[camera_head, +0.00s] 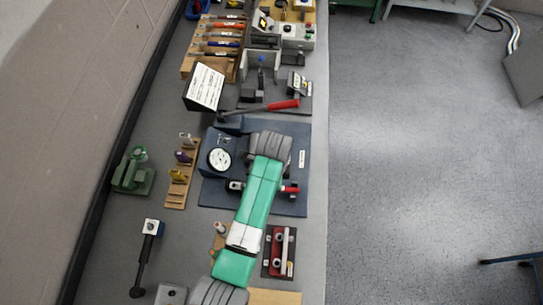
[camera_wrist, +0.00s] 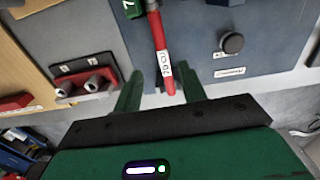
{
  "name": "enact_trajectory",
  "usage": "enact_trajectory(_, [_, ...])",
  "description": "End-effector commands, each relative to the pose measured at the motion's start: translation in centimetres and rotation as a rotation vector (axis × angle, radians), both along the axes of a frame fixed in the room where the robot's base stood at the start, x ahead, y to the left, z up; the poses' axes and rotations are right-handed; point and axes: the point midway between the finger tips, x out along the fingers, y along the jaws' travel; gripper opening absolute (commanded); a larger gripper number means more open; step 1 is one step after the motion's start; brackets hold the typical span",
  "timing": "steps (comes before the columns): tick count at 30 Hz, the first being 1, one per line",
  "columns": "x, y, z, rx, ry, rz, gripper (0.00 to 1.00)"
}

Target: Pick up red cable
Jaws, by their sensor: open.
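A red rod-like piece with a white label, which looks like the red cable's end (camera_wrist: 160,50), runs down the middle of the wrist view over the blue-grey board. Its tip lies between the two green fingers of my gripper (camera_wrist: 160,88), which are apart with gaps on both sides. A green piece marked 7 (camera_wrist: 133,8) is beside its upper end. In the head view a red end (camera_head: 290,189) shows on the blue board (camera_head: 295,208), just right of my green arm. My fingers are hidden there, and the rest of the cable cannot be made out.
A red block with two grey cylinders (camera_wrist: 85,80) is left of my fingers, and a black knob (camera_wrist: 231,42) is to the right. In the head view, a red-handled lever (camera_head: 283,104) and a dial gauge (camera_head: 219,159) are near my arm. Open floor lies right of the bench.

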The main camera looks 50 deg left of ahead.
Motion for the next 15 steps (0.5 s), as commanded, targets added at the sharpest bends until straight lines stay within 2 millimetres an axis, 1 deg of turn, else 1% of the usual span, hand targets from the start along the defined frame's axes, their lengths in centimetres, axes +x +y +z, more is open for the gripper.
enact_trajectory(1, [0.0,0.0,-0.4,0.0,0.0,0.0,0.41])
enact_trajectory(4, [0.0,0.0,-0.8,0.001,-0.001,0.0,0.41])
enact_trajectory(10, [0.1,0.3,-4.3,0.001,-0.001,0.001,0.41])
enact_trajectory(12, [0.1,0.4,-5.2,0.001,-0.001,0.002,0.41])
enact_trajectory(15, [0.1,0.4,-5.6,0.001,-0.003,0.002,0.41])
